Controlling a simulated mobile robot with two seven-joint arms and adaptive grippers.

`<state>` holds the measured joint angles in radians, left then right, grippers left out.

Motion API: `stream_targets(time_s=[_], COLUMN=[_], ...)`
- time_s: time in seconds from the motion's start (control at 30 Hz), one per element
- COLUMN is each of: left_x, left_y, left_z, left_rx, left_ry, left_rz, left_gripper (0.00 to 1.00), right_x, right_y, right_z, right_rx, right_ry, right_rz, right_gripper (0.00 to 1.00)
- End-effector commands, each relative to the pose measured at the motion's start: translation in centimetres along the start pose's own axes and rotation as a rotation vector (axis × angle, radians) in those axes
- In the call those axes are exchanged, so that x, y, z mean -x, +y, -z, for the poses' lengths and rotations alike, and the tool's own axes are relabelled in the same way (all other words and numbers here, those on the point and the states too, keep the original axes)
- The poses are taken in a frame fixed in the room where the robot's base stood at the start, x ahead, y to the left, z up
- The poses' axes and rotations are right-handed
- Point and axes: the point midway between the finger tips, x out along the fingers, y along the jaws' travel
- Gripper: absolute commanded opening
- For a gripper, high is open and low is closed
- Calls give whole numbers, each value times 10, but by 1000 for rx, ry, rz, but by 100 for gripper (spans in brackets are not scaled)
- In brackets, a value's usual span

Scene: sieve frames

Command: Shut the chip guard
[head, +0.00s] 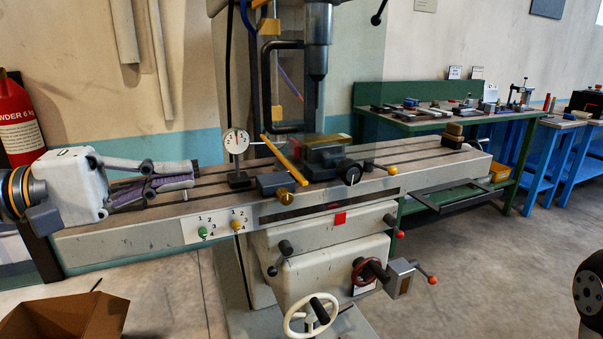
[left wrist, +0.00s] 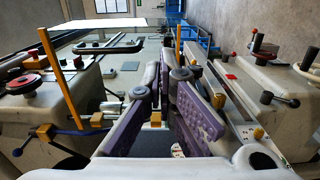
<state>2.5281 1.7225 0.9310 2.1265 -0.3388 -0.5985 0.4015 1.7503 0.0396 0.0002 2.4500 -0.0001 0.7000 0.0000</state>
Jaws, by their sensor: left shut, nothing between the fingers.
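The chip guard appears to be the clear, faintly tinted pane at the milling machine's spindle, with a black D-shaped handle (head: 281,86) and yellow blocks beside it. The pane's edges are hard to make out, so I cannot tell exactly how far it stands open. A black handle on a pale clear surface also shows in the left wrist view (left wrist: 110,47). My left gripper (head: 192,173) is shut and empty, over the left part of the machine table and left of the handle, apart from it. Its purple-padded fingers fill the middle of the left wrist view (left wrist: 167,65). My right gripper is out of view.
A dial gauge (head: 236,141) on a stand and a yellow bar (head: 284,160) are between my left gripper and the vise (head: 325,158). A red extinguisher (head: 17,120) is at the far left, an open cardboard box (head: 65,318) below. A green bench (head: 430,122) stands at the right; floor before it is clear.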

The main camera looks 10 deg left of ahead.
Motion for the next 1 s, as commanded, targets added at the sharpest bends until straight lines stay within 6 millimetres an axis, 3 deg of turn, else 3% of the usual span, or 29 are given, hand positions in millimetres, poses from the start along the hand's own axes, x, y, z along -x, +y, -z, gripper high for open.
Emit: stream_targets(time_s=[0.13,0.33,0.5,0.7,1.0], left_x=[-8,-52,-91,-124,-137], left_y=[3,-1,-12,-6,2], left_z=[0,0,4,2,1], left_rx=[-3,3,15,9,0], left_ry=[-3,-3,-2,0,2], left_rz=[-7,0,8,1,-6], left_gripper=[0,0,0,0,0], right_x=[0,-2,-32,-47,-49], right_y=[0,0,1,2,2], right_z=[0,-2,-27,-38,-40], right_rx=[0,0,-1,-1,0], right_ry=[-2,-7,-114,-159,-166], right_rz=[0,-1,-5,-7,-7], right_gripper=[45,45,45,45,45])
